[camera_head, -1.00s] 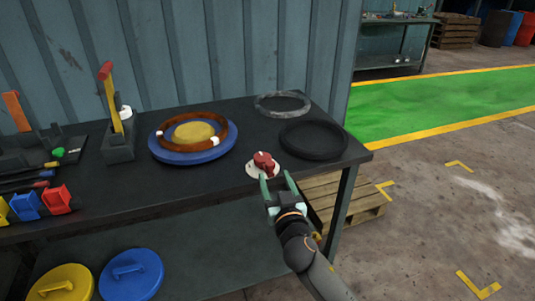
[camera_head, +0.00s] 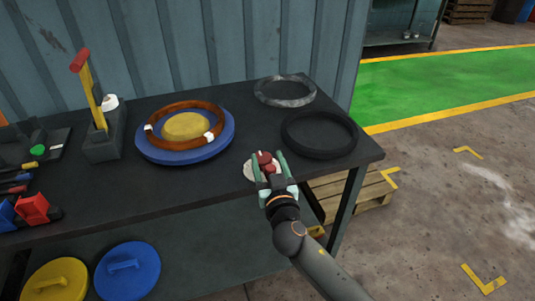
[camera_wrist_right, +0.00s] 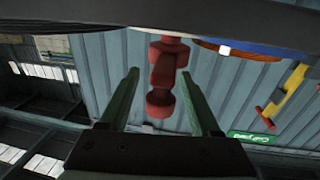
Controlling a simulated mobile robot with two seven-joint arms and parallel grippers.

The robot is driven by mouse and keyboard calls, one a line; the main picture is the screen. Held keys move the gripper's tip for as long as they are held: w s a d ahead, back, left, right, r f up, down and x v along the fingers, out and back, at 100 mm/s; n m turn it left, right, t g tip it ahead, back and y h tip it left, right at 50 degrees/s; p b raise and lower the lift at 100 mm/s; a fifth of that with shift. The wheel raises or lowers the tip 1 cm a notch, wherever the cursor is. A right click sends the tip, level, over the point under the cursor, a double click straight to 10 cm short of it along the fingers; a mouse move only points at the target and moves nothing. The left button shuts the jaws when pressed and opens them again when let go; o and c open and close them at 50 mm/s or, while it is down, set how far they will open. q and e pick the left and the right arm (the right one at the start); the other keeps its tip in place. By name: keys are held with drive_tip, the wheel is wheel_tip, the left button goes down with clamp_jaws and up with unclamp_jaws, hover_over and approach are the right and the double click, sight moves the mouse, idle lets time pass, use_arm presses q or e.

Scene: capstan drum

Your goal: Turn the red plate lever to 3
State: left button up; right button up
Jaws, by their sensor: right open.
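The red plate lever (camera_head: 266,163) sits on a round pale plate (camera_head: 249,170) near the front edge of the dark table. My right gripper (camera_head: 268,160) is open, with its green fingers on either side of the red lever. In the right wrist view the red lever (camera_wrist_right: 162,75) stands between the two open fingers (camera_wrist_right: 160,95), with a gap on each side. The markings on the plate are too small to read, and the gripper partly hides it. My left gripper is not in view.
A blue disc (camera_head: 225,145) with a brown ring lies left of the lever. A black ring (camera_head: 319,151) and a grey ring (camera_head: 285,102) lie behind and to the right. A pallet (camera_head: 365,195) is beside the table.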

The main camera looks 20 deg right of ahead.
idle(0.3)
clamp_jaws()
idle(0.4)
idle(0.9)
